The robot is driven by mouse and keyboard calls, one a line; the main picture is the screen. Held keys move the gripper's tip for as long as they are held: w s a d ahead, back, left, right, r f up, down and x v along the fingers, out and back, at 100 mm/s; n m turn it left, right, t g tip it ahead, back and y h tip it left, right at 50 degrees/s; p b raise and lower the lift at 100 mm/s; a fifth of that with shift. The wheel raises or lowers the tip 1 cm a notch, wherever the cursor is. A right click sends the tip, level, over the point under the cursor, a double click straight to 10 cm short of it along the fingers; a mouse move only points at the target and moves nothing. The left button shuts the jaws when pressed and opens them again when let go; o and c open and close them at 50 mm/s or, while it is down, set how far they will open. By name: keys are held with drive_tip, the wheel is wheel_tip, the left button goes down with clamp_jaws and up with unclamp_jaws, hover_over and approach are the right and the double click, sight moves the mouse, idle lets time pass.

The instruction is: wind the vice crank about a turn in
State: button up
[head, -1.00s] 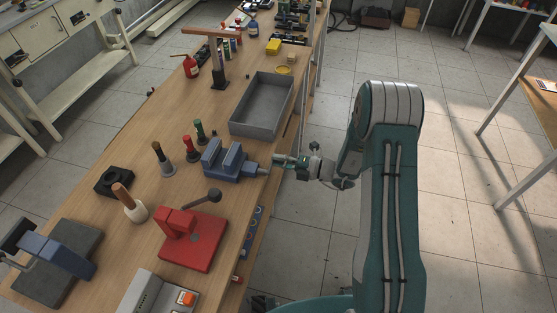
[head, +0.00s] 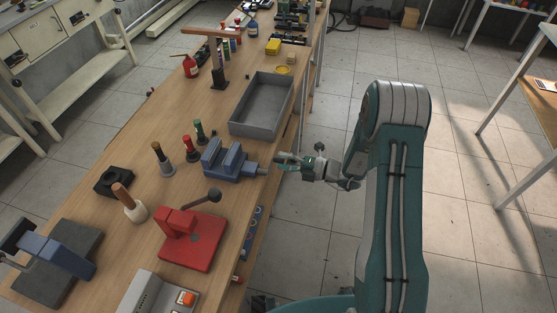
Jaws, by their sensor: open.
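The blue vice (head: 225,160) stands at the right edge of the wooden bench. Its screw end (head: 253,170) points right, past the bench edge. The crank itself is too small to make out clearly. My gripper (head: 279,160) is just right of the screw end, its fingers pointing left toward it. The fingers are open and look empty. I cannot tell whether they touch the crank.
A grey open tray (head: 262,104) stands behind the vice. A red press with a lever (head: 193,240) is in front of it. The floor right of the bench is clear around my arm.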

drive_tip(key=v, duration=1)
drive_tip(key=shift+d, duration=0.2)
drive_tip(key=s+a+r+n+g+h, duration=0.35)
drive_tip(key=s+r+n, duration=0.35)
drive_tip(key=n, duration=0.4)
drive_tip(key=s+a+r+n+g+h, duration=0.3)
drive_tip(key=s+r+n+g+h, duration=0.15)
drive_tip(key=r+n, duration=0.45)
drive_tip(key=s+d+r+n+t+h, duration=0.2)
drive_tip(key=s+r+n+t+h, duration=0.1)
drive_tip(key=n, duration=0.7)
drive_tip(key=s+d+r+n+t+h, duration=0.3)
drive_tip(key=s+r+n+h, duration=0.3)
drive_tip(key=s+n, duration=0.2)
drive_tip(key=shift+s+d+r+n+t, duration=0.25)
drive_tip(key=shift+n+t, duration=0.45)
drive_tip(key=shift+n, duration=0.4)
